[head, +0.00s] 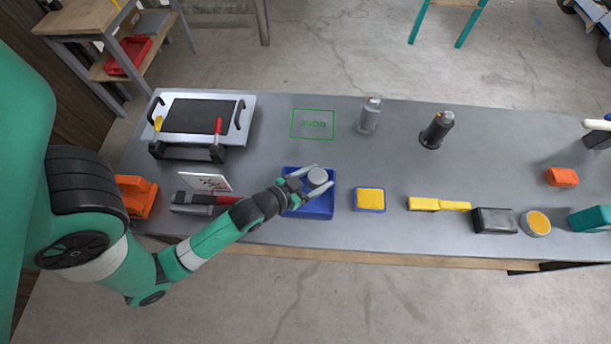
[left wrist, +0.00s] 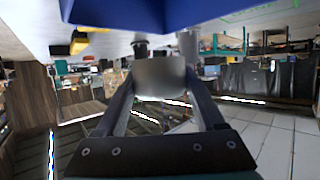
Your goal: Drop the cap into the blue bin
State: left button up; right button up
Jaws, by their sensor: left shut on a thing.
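The cap is a small grey round piece (head: 317,177). My left gripper (head: 318,183) is shut on it, with a finger on either side, and it appears over the blue bin (head: 312,213). In the left wrist view the cap (left wrist: 160,77) is a blurred grey shape between the two fingers (left wrist: 160,90). The bin (left wrist: 190,12) fills the top of that view. The exact height of the cap over the bin is hard to tell. My right gripper is in neither view.
A yellow-topped blue box (head: 370,199) stands right of the bin. Two bottles (head: 369,115) (head: 437,129) stand behind. A green marked rectangle (head: 313,124) lies behind the bin. A white card (head: 205,182) and a dark red-edged tool (head: 205,199) lie to the left.

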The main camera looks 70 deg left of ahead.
pick_arm(q)
jog(key=shift+n+g+y, duration=0.3)
jog(key=shift+n+y, duration=0.2)
jog(key=f+b, duration=0.2)
jog(key=s+a+f+b, duration=0.1)
jog(key=f, duration=0.1)
jog(key=s+a+f+b, duration=0.1)
jog(key=f+b, duration=0.1)
jog(key=shift+a+b, duration=0.15)
jog(key=shift+b, duration=0.2)
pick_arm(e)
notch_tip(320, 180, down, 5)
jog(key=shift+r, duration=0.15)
pick_arm(q)
jog(key=o, duration=1.3)
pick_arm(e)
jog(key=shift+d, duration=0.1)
pick_arm(q)
jog(key=shift+s, duration=0.15)
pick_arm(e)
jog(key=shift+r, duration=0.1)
